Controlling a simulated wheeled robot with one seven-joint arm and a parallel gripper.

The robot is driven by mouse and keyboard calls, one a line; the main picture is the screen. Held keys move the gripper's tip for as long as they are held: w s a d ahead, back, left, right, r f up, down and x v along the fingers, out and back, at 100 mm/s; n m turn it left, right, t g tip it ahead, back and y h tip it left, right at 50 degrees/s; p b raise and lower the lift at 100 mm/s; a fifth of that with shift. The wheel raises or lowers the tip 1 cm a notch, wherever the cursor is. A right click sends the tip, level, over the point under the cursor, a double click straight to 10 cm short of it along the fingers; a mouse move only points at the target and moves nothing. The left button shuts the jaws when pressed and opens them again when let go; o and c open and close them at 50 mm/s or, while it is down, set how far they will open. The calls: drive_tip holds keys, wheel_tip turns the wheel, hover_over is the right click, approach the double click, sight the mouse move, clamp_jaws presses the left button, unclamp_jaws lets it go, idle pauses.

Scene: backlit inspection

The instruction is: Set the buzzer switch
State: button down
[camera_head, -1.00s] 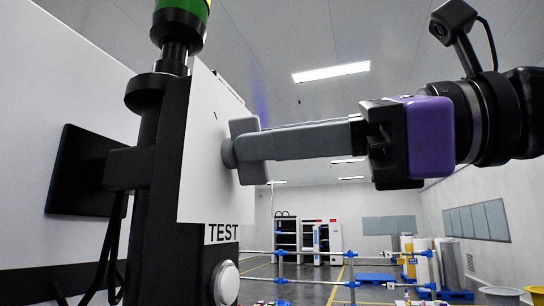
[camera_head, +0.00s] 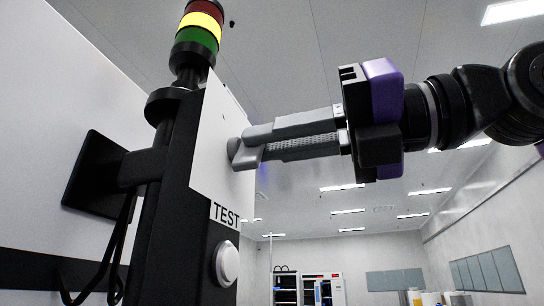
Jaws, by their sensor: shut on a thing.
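The buzzer switch (camera_head: 233,147) is a small grey knob on the white plate (camera_head: 212,150) of a black upright box. Only its edge shows; my fingers hide the rest. My gripper (camera_head: 250,148) reaches in from the right with its grey fingers shut on the knob. Both fingers show, one above the other, with the ribbed inner face of one visible. I cannot read the switch's setting or any marks around it.
A TEST label (camera_head: 225,214) and a round white button (camera_head: 227,264) sit on the box below the plate. A red, yellow and green signal light (camera_head: 200,25) stands above. A black bracket (camera_head: 100,183) and cables are at left. The space to the right is open.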

drive_tip(key=shift+w+f+m+b, duration=0.1)
drive_tip(key=shift+m+b, duration=1)
drive_tip(key=shift+m, duration=0.9)
drive_tip(key=c, duration=1.5)
unclamp_jaws()
drive_tip(key=b+v, duration=0.1)
drive_tip(key=v, duration=0.7)
